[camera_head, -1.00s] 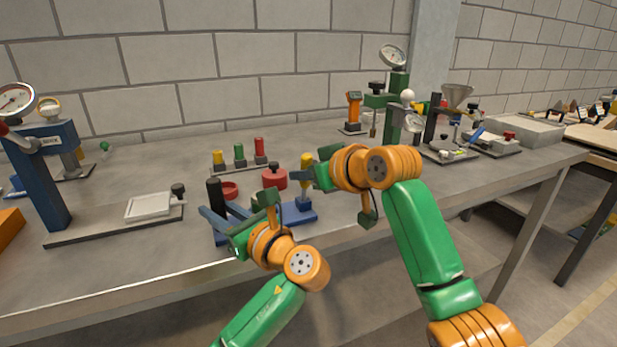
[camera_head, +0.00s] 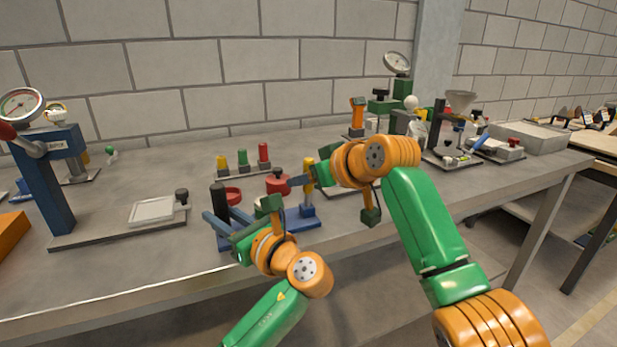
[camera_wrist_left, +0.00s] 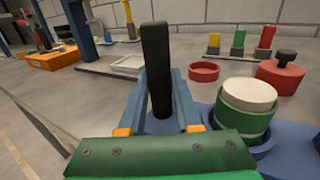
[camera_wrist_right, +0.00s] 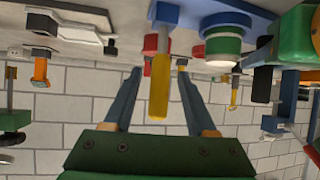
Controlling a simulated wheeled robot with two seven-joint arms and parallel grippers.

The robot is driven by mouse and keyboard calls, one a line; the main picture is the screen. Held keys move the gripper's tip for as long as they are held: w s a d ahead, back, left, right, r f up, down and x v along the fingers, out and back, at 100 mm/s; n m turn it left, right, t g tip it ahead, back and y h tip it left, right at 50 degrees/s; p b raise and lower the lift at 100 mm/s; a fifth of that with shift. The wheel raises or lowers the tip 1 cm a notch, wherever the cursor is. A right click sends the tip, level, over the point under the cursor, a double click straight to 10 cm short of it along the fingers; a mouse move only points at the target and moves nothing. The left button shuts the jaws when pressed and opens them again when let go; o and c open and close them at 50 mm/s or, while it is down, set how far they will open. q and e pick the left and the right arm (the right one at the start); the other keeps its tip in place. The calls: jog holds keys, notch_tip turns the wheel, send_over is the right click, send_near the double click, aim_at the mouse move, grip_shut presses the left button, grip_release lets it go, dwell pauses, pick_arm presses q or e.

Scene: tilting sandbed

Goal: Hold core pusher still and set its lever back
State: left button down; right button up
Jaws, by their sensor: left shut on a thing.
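The core pusher has a blue base (camera_head: 290,221), a black upright post (camera_head: 219,200) and a yellow-handled lever (camera_head: 309,173). My left gripper (camera_head: 222,216) is shut on the black post, which also stands between its fingers in the left wrist view (camera_wrist_left: 156,70). A green cylinder with a pale top (camera_wrist_left: 246,108) sits on the base, to the right of the post there. My right gripper (camera_wrist_right: 158,72) is open.
Behind the pusher are a red ring (camera_wrist_left: 204,72), a red lidded pot with a black knob (camera_head: 278,186) and a rack of yellow, green and red pegs (camera_head: 240,170). A blue gauge press (camera_head: 60,185) stands left.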

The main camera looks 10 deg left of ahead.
jog(key=v, duration=1.2)
jog(key=shift+w, duration=0.1)
notch_tip(320, 180, down, 6)
jog(key=w+t+y, duration=0.1)
jog(key=t+y, duration=0.3)
jog(key=x, duration=1.2)
jog(key=shift+a+r, duration=0.3)
grip_shut()
